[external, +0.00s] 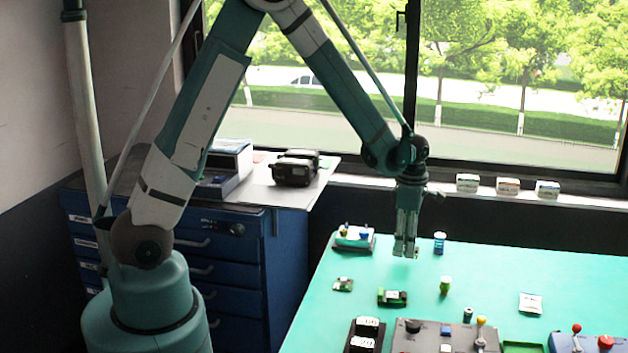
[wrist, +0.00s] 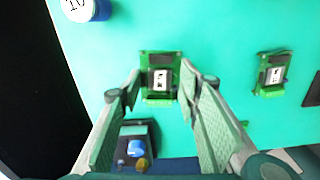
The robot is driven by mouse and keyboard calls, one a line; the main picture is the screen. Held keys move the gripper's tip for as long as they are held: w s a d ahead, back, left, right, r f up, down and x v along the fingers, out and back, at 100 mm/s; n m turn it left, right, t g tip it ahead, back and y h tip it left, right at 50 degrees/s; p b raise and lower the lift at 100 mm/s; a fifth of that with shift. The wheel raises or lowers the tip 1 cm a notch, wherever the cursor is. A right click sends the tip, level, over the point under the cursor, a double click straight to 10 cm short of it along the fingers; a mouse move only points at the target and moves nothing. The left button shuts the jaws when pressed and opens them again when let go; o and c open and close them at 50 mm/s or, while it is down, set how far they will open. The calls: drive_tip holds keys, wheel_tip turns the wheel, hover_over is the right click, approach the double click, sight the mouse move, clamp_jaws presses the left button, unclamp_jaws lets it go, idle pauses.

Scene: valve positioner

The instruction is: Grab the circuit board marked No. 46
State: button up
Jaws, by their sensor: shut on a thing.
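My gripper (external: 405,250) points down over the back left part of the green table. In the wrist view its fingers (wrist: 162,80) are on either side of a green circuit board (wrist: 160,97), shut on it. The board carries a white label with dark marks, turned sideways and too small to read surely. In the external view this board is mostly hidden by the fingers, and I cannot tell whether it touches the table. A second green board (wrist: 270,90) lies to the right in the wrist view; it also shows in the external view (external: 392,298). Its label is unreadable.
A small board-like part (external: 343,284) lies near the table's left edge.

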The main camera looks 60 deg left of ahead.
drive_tip(key=shift+r+p, duration=0.45)
drive_tip(key=shift+r, duration=2.95)
